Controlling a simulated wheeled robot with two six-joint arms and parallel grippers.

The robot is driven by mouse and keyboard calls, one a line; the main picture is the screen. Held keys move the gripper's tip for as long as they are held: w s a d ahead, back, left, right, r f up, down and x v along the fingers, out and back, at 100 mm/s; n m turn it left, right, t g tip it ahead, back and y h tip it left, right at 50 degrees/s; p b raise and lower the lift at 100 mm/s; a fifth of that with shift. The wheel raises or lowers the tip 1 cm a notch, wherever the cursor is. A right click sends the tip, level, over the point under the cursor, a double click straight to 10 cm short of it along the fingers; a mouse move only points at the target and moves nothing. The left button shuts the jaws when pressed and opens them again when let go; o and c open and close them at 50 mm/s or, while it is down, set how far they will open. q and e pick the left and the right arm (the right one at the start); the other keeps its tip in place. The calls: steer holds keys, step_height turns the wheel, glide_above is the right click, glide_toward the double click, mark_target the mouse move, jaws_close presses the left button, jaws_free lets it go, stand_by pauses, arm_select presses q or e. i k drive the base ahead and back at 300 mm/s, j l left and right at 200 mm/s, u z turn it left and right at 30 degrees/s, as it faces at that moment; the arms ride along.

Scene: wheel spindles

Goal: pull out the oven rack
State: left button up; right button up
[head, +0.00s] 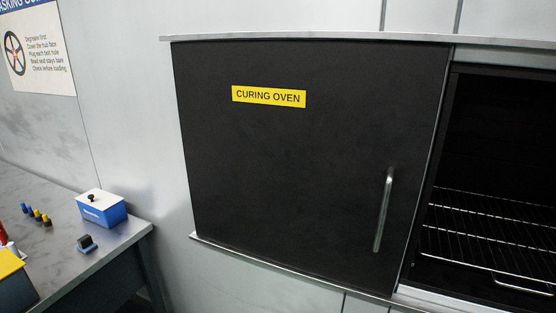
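The oven rack (488,224) is a wire shelf inside the dark oven opening at the right edge of the head view. Its right part is cut off by the picture edge. A thin metal bar like a handle (524,287) shows low at its front. The black oven door (300,165) carries a yellow "CURING OVEN" label (269,96) and an upright metal handle (383,210). It stands to the left of the opening, which is uncovered. Neither of my grippers is in view.
A grey workbench (100,254) stands at the lower left. It holds a blue and white box (102,209), a small dark block (86,244) and several small coloured plugs (36,215). A poster (36,50) hangs on the wall above.

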mark_target(551, 293)
steer(key=z, duration=1.4)
